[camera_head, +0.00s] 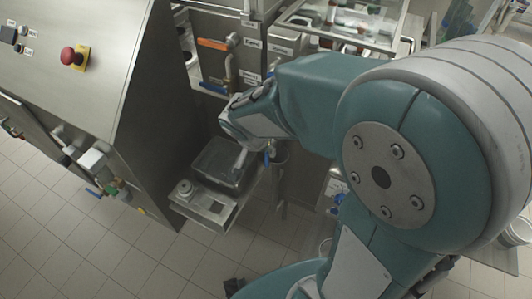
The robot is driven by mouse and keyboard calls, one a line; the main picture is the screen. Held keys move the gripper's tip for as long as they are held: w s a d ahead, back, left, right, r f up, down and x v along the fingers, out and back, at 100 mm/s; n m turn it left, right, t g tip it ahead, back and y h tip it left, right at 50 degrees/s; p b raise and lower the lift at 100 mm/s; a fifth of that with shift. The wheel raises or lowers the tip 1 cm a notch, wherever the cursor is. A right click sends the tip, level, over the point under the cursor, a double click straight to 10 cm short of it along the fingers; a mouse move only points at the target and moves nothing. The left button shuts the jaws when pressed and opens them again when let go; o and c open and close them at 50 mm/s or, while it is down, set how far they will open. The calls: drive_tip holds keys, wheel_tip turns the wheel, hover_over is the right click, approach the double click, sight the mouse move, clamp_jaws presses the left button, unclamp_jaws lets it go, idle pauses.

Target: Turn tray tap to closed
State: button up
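A dark tray (213,170) sits at lower centre. A small blue handle (267,159) shows at the tray's right, just below my wrist. An orange lever (213,44) lies roughly level on a pipe higher up. Another blue handle (93,193) is on a valve at the far left. I cannot tell for sure which of these is the tray tap. My gripper (244,148) points down over the tray's right edge, close to the near blue handle. Its fingers are mostly hidden by my wrist, so contact and opening are unclear.
A metal ledge (204,206) with a small round part juts out in front of the tray. A steel cabinet with a red button (68,56) stands at left. A glass-topped shelf (345,25) holds items at upper right. The tiled floor at lower left is clear.

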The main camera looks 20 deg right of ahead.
sight(266, 166)
drive_tip(key=x, duration=0.5)
drive_tip(key=shift+f, duration=0.2)
clamp_jaws()
